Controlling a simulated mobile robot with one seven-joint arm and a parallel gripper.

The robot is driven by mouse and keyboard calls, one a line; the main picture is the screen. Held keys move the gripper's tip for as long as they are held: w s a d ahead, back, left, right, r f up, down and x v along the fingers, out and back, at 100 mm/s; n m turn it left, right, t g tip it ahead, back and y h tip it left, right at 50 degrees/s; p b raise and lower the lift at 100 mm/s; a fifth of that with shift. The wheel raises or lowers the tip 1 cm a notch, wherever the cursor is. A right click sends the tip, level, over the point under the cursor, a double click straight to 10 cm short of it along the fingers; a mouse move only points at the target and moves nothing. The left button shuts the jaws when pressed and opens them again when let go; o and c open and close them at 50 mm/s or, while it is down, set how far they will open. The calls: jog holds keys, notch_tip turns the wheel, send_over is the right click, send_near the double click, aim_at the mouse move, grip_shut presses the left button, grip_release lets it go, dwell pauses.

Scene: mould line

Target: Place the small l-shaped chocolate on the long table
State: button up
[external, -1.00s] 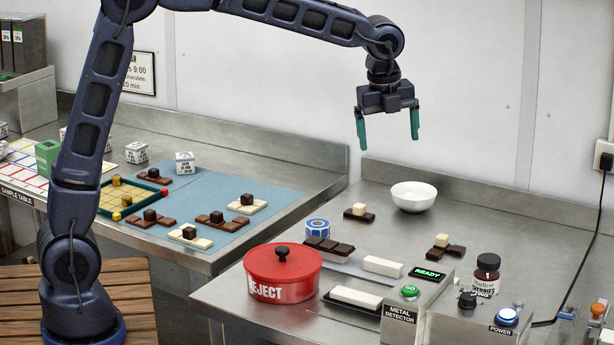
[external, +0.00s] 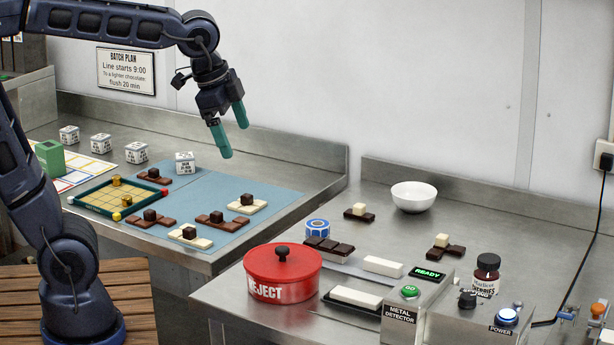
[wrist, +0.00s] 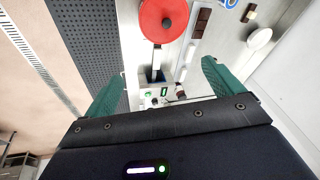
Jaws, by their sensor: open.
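The piece that best fits the small l-shaped chocolate is a short dark block with a pale cube on one end (external: 359,212). It lies on the right steel table (external: 335,270), left of the white bowl, and also shows at the top of the wrist view (wrist: 250,13). I cannot be sure of its shape. Which table is the long one is unclear; the left steel table (external: 290,160) carries a blue mat (external: 268,190). My gripper (external: 232,140) is open, empty and tilted, high above the left table's rear edge. Its green fingers show apart in the wrist view (wrist: 163,88).
Several chocolates, one being a pale bar with a dark cube (external: 247,203), lie on the mat beside a green gridded tray (external: 97,208). The right table holds a red REJECT pot (external: 283,275), white bowl (external: 413,196), blue tape roll (external: 317,228), another chocolate (external: 446,250) and metal detector (external: 405,318).

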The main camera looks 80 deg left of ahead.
jog(key=s+f+n+t, duration=0.1)
jog(key=s+f+n, duration=0.4)
jog(key=s, duration=0.7)
jog(key=shift+d+f+h, duration=0.2)
jog(key=shift+f+h, duration=0.05)
jog(key=shift+h, duration=0.05)
